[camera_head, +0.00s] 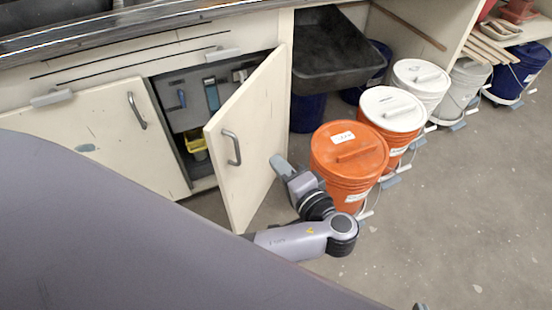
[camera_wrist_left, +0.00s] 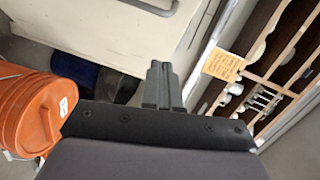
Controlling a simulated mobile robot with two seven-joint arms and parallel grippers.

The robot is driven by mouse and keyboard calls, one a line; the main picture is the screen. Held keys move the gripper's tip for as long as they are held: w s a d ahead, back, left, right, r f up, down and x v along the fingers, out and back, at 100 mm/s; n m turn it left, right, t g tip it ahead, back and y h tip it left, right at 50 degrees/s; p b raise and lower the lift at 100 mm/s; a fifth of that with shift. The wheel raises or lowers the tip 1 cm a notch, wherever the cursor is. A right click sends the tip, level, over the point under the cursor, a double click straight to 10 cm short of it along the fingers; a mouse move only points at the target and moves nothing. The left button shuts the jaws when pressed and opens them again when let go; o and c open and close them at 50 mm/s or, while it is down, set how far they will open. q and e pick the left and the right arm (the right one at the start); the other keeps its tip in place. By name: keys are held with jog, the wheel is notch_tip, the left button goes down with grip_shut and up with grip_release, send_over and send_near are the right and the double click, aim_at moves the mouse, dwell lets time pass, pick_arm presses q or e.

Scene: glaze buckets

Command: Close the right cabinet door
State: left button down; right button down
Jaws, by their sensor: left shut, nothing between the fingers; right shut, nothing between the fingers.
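The right cabinet door (camera_head: 245,140), cream with a grey bar handle (camera_head: 232,148), stands partly open, its free edge swung out toward me. My left gripper (camera_head: 277,162) is shut and empty, beside the lower right part of the door's outer face; I cannot tell whether it touches. In the left wrist view its closed fingers (camera_wrist_left: 162,85) point at a pale panel (camera_wrist_left: 130,35) with a handle at the top edge, likely this door. Only a small dark tip of my right gripper (camera_head: 420,306) shows at the bottom edge of the head view.
Orange buckets (camera_head: 348,160) stand just right of my left gripper, with white-lidded buckets (camera_head: 420,80) behind. A black tray (camera_head: 335,50) sits right of the cabinet. The left door (camera_head: 100,140) is closed. A yellow container (camera_head: 195,142) shows inside. Floor at right is clear.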

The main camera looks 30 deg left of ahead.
pick_arm(q)
jog(key=s+a+x, duration=0.1)
jog(key=s+x, duration=0.1)
jog(key=x, duration=0.8)
jog(key=shift+a+f, duration=0.3)
jog(key=shift+a, duration=0.2)
jog(key=shift+w, duration=0.1)
